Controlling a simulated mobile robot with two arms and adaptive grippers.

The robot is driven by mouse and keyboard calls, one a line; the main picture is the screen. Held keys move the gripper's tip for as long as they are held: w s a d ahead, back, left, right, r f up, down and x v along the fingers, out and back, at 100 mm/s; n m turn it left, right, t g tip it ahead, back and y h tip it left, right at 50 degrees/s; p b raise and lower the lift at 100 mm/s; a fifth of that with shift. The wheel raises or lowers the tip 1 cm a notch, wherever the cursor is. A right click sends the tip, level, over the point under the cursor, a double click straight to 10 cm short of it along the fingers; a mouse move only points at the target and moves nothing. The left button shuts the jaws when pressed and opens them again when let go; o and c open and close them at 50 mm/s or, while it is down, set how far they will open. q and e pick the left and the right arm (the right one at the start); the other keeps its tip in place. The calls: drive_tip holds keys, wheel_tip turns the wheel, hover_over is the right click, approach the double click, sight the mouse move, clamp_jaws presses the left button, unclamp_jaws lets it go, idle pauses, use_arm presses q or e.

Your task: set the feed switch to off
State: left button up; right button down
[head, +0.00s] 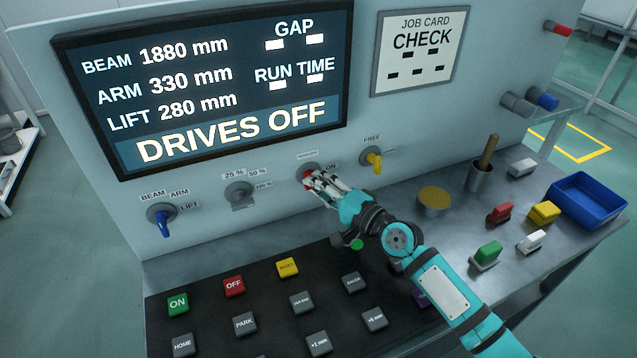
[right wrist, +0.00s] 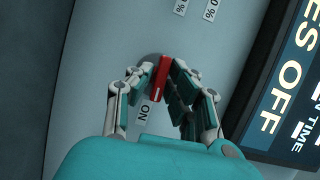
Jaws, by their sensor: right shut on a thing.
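A red switch handle (head: 307,178) sits on a round plate on the panel front. A small label (head: 307,155) above it is too small to read, and an ON label (head: 331,165) is at its right. My right gripper (head: 318,183) is at this handle, its fingers hiding part of it. In the right wrist view the red handle (right wrist: 161,80) is between the fingers of the gripper (right wrist: 160,75), which is shut on it. The handle's end lies close to the ON label (right wrist: 144,112); its exact setting is hard to tell. My left gripper is not in view.
A yellow switch (head: 375,161) is close at the right; a grey (head: 240,194) and a blue switch (head: 163,222) are at the left. Push buttons (head: 287,267) fill the dark desk below. The display (head: 230,90) reads DRIVES OFF. A blue bin (head: 590,200) stands far right.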

drive_tip(key=shift+s+a+r+n+h+p, duration=0.1)
drive_tip(key=shift+n+h+p, duration=1.15)
drive_tip(key=shift+n+p, duration=1.3)
drive_tip(key=shift+w+a+n+h+p, duration=0.1)
drive_tip(key=shift+n+h+p, duration=1.35)
drive_tip(key=shift+p, duration=2.05)
drive_tip(key=shift+s+r+n+h+p, duration=0.1)
drive_tip(key=shift+n+h+p, duration=0.9)
drive_tip(key=shift+n+p, duration=1.65)
drive_tip(key=shift+m+p, duration=0.25)
drive_tip(key=shift+p, duration=0.1)
drive_tip(key=c, duration=1.4)
unclamp_jaws()
drive_tip(key=shift+o, duration=0.2)
drive_tip(key=v, duration=1.2)
